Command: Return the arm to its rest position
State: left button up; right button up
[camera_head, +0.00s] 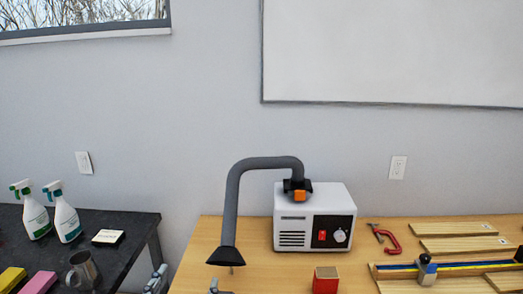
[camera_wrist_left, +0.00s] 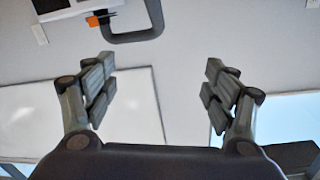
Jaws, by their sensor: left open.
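My left gripper (camera_head: 186,281) shows at the bottom edge of the head view, with only its two finger ends visible, one on each side of the gap between the dark table and the wooden table. In the left wrist view, the fingers of my left gripper (camera_wrist_left: 159,63) are spread wide with nothing between them. That view looks upside down, with the wall behind the fingers. My right gripper is in neither view.
A white fume extractor (camera_head: 315,232) with a grey bent hose (camera_head: 231,200) stands on the wooden table (camera_head: 205,235). Spray bottles (camera_head: 66,215) and a metal mug (camera_head: 83,270) stand on the dark table (camera_head: 140,222).

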pick_arm(q)
jog(key=s+a+f+n+g+y, duration=0.15)
jog(key=s+f+g, duration=0.25)
jog(key=f, duration=0.4)
jog(key=s+a+f+n+g+y, duration=0.1)
jog(key=s+a+f+g, duration=0.3)
jog(key=f, duration=0.4)
jog(key=s+f+g+h, duration=0.1)
jog(key=s+f+g, duration=0.65)
jog(key=s, duration=0.75)
notch_tip(320, 180, down, 30)
jog(key=s+m, duration=0.1)
jog(key=s, duration=0.2)
jog(key=s+a+f+g, duration=0.1)
jog(key=s+a+f, duration=0.2)
jog(key=s+f, duration=1.1)
jog(key=shift+s+f, duration=0.15)
jog(key=shift+s, duration=0.8)
